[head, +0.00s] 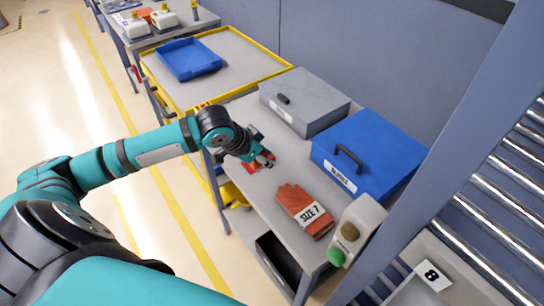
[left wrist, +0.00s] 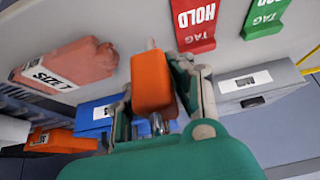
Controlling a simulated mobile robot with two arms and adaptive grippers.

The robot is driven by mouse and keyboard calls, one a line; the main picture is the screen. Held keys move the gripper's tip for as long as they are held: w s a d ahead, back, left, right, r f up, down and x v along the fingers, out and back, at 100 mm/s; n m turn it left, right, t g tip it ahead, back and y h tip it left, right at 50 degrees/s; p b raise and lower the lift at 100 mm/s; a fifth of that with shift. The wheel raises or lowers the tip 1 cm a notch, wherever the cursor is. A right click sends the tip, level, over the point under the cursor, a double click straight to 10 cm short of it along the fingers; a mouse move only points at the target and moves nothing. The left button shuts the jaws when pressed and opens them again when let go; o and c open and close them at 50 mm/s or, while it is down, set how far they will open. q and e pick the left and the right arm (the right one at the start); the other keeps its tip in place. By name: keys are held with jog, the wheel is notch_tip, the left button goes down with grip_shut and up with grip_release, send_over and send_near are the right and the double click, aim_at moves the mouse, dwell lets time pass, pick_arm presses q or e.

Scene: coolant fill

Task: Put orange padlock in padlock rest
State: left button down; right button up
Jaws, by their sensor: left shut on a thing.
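My left gripper (head: 264,160) is over the grey bench, between the grey box and the orange glove. In the left wrist view its fingers (left wrist: 155,100) are shut on the orange padlock (left wrist: 152,80), one on each side of the orange body. The metal shackle (left wrist: 157,123) shows at the gripper side of the body. In the head view the gripper mostly hides the padlock. I cannot make out the padlock rest in either view. My right gripper is not in view.
A red HOLD tag (left wrist: 193,22) and a green tag (left wrist: 264,16) lie near the gripper. The orange glove (head: 304,209), blue box (head: 368,150), grey box (head: 303,100) and white bottle (head: 357,226) stand around. A blue tray (head: 188,58) is on the yellow-edged table behind.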

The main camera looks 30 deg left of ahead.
pick_arm(q)
jog(key=w, duration=0.3)
jog(key=shift+w+d+f, duration=0.2)
jog(key=shift+w, duration=0.1)
notch_tip(320, 180, down, 3)
jog(key=shift+s+r+p, duration=0.15)
jog(key=shift+r+p, duration=0.05)
jog(key=shift+p, duration=0.55)
jog(key=shift+f, duration=0.45)
jog(key=shift+f, duration=0.15)
jog(key=c, duration=1.2)
grip_release()
